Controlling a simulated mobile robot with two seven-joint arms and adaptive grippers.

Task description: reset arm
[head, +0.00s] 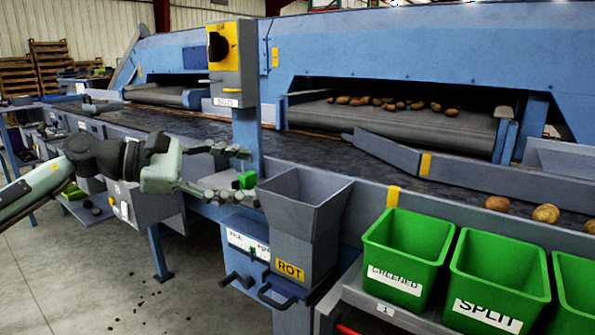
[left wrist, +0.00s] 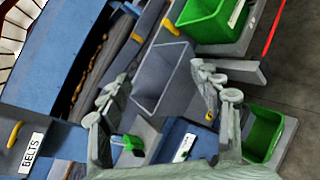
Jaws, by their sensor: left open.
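My left arm comes in from the left in the head view. Its gripper (head: 246,174) is open, its fingers pointing right, in front of the machine and just left of the grey ROT hopper (head: 287,212). A small green part (head: 247,180) shows between the fingertips; I cannot tell from this view whether they touch it. In the left wrist view my open gripper (left wrist: 158,82) has its fingers spread wide, with the hopper (left wrist: 160,78) seen between them. The green part (left wrist: 128,142) shows there beside the left-hand finger. My right gripper is not in view.
Green bins labelled GREENED (head: 408,245) and SPLIT (head: 497,276) stand on a shelf at right. Potatoes lie on the upper conveyor (head: 410,122) and near the right edge (head: 545,213). The BELTS switch box (head: 232,57) stands on a post above the gripper. Open floor (head: 80,270) lies lower left.

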